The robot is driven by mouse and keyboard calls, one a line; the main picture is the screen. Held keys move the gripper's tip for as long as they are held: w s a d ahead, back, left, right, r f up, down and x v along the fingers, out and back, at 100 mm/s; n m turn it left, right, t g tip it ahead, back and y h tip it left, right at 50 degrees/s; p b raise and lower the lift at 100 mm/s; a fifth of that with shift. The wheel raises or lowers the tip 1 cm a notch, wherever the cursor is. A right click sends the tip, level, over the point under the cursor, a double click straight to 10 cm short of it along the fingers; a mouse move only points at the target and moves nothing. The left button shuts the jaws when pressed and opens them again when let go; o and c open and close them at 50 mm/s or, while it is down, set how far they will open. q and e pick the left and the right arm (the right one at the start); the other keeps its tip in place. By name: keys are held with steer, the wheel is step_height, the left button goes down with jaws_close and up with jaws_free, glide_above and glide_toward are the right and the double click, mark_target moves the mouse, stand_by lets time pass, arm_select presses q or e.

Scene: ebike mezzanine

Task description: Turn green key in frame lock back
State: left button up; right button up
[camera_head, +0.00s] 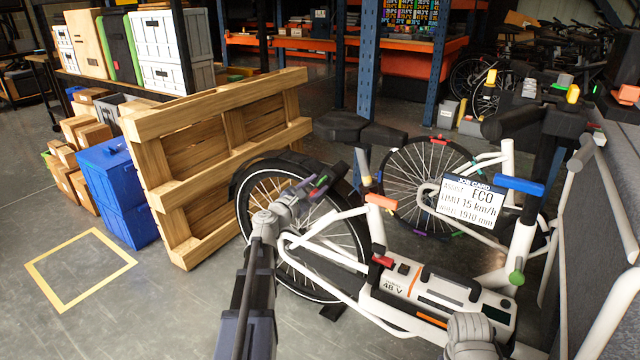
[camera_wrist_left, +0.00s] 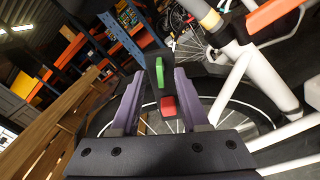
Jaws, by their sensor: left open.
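The bike's rear wheel (camera_head: 268,222) stands in front of me, with the dark frame lock by its upper right side. The green key (camera_wrist_left: 159,63) shows upright between the fingertips in the left wrist view, with a red piece (camera_wrist_left: 168,106) just below it. My left gripper (camera_head: 317,186) is open at the lock, with its purple fingers on either side of the key. I cannot tell whether they touch it. In the head view the key (camera_head: 322,181) is small and partly hidden by the fingers. My right gripper's fingers are not seen.
The white bike frame carries a battery (camera_head: 436,297) and a sign (camera_head: 470,203). A wooden pallet (camera_head: 215,150) leans left of the wheel, beside blue crates (camera_head: 120,190). A grey sloped panel (camera_head: 618,200) stands at right. The floor at lower left is clear.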

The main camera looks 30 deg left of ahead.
arm_select(q)
steer(key=shift+s+a, duration=0.2)
steer(key=shift+s, duration=2.7)
steer(key=s, duration=0.7)
steer(key=shift+s+a, duration=0.3)
steer(key=shift+s, duration=0.1)
